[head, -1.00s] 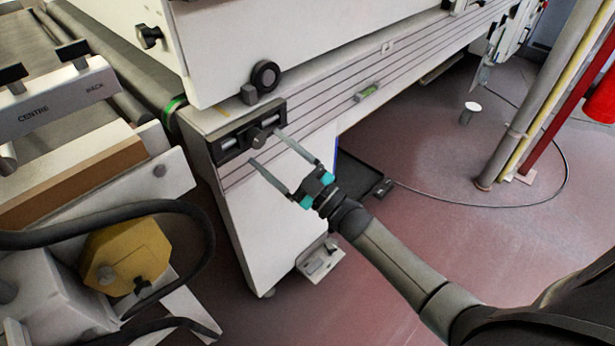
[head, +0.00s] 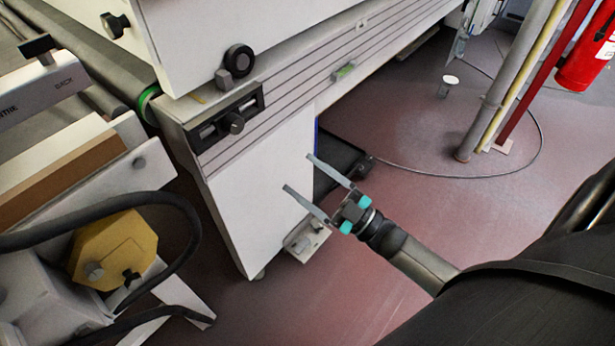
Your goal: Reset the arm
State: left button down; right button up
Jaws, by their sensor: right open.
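My right gripper (head: 296,172) is open with nothing between its two long grey fingers. It has teal parts at the finger bases. In the head view it is near the middle, in front of the machine's white leg panel and apart from the black knob (head: 233,123) on its dark slotted plate (head: 213,131). My right arm (head: 410,256) comes in from the lower right, bent, with its dark upper part large in the corner. My left gripper does not show.
The white machine (head: 255,205) fills the centre and upper left. A yellow block (head: 113,248) and black hose are at lower left. A grey pipe (head: 507,75) and red extinguisher (head: 588,47) stand at right. The reddish floor (head: 400,160) is mostly open, with a thin cable across it.

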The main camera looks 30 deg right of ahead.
jog(key=s+d+f+m+g+h+p, duration=0.1)
jog(key=s+f+m+g+h, duration=0.15)
jog(key=f, duration=0.55)
jog(key=s+d+f+m+g+h, duration=0.1)
jog(key=f+m+g+h, duration=0.2)
jog(key=f, duration=0.5)
jog(key=s+d+f+m+g+h+p, duration=0.15)
jog(key=f+h, duration=0.25)
jog(key=f, duration=0.5)
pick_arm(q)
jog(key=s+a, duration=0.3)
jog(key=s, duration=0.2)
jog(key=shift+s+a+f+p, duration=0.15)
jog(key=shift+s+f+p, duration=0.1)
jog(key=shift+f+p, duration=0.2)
pick_arm(e)
jog(key=s+a+f+m+g+h, duration=0.1)
jog(key=s+f+g, duration=0.4)
jog(key=s, duration=0.6)
jog(key=s+a+f+m+g+h, duration=0.1)
jog(key=s+f+g, duration=0.4)
jog(key=s+f, duration=0.3)
jog(key=s, duration=0.4)
jog(key=shift+f+m, duration=0.25)
jog(key=shift+m, duration=0.05)
dwell(2.0)
